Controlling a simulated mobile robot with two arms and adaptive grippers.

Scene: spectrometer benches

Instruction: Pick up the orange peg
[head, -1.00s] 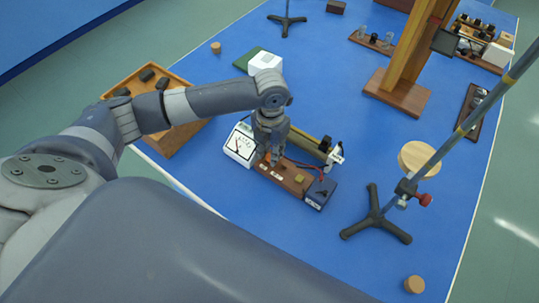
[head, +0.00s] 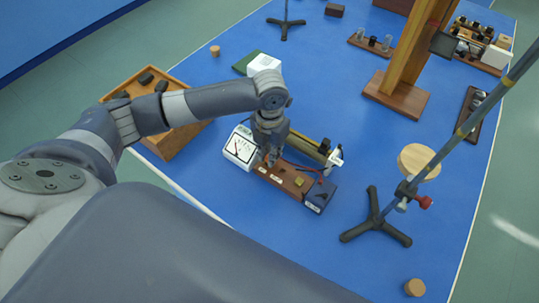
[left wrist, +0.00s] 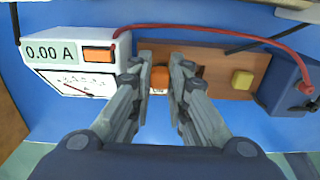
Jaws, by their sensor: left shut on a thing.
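The orange peg (left wrist: 159,79) shows between the two fingers of my left gripper (left wrist: 161,82) in the left wrist view, over the brown wooden board. My left gripper is shut on it. In the head view the left gripper (head: 268,158) points down at the left part of the wooden board (head: 286,178), and the fingers mostly hide the peg there. I cannot tell whether the peg is clear of the board. My right gripper is not in view.
A white meter (left wrist: 72,68) reading 0.00 A stands just left of the gripper. A yellow block (left wrist: 242,79) sits on the board, with a dark blue box (left wrist: 288,84) and red wire at right. A tripod stand (head: 375,218) is farther right.

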